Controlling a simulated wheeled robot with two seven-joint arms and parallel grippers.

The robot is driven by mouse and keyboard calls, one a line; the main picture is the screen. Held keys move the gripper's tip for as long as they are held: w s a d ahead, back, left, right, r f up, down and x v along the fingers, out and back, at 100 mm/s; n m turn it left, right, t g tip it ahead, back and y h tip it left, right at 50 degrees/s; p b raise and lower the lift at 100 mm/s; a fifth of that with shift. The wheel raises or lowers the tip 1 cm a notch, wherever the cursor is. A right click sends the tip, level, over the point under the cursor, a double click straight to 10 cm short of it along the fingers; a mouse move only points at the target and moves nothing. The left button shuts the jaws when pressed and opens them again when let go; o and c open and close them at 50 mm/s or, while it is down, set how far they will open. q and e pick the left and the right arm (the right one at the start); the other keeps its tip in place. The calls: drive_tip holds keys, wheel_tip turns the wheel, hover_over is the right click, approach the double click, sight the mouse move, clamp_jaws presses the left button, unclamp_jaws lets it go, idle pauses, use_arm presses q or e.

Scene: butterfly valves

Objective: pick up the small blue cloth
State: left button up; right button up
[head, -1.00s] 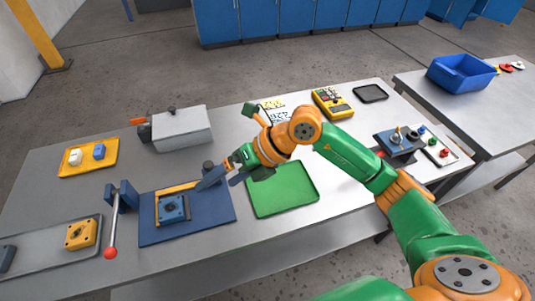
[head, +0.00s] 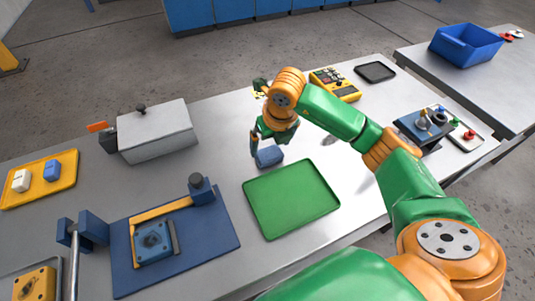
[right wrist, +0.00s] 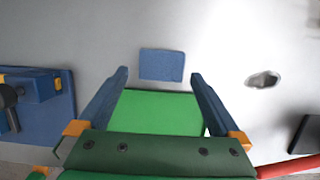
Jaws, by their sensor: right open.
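The small blue cloth (right wrist: 162,65) lies flat on the grey table, just beyond the far edge of the green tray (right wrist: 160,105) in the right wrist view. In the head view a blue patch that looks like the cloth (head: 270,157) shows behind the green tray (head: 291,199), partly hidden by my right gripper. My right gripper (right wrist: 158,73) is open and empty. Its two fingers stand apart, with the cloth between and slightly ahead of their tips. In the head view the right gripper (head: 262,147) points down over this spot. My left gripper is not in view.
A blue mat (head: 205,235) with a valve fixture lies left of the tray. A grey lidded box (head: 157,133) stands at the back left. A yellow device (head: 335,85) and black tray (head: 376,72) are at the back right. A small grey oval thing (right wrist: 262,80) lies right of the cloth.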

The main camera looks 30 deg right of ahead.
sight(269, 153)
drive_tip(key=x, duration=0.4)
drive_tip(key=shift+d+f+p, duration=0.1)
drive_tip(key=shift+f+p, duration=0.15)
drive_tip(key=shift+p, duration=0.1)
drive_tip(key=c, duration=1.1)
drive_tip(key=shift+o, duration=0.2)
wheel_tip(269, 153, up, 3)
drive_tip(key=shift+f+b, duration=0.1)
drive_tip(key=shift+b, duration=0.9)
drive_tip(key=s+a+r, duration=0.7)
drive_tip(key=s+r, duration=0.3)
drive_tip(key=s, duration=0.2)
drive_tip(key=shift+s+r, duration=0.15)
drive_tip(key=shift+s, duration=0.05)
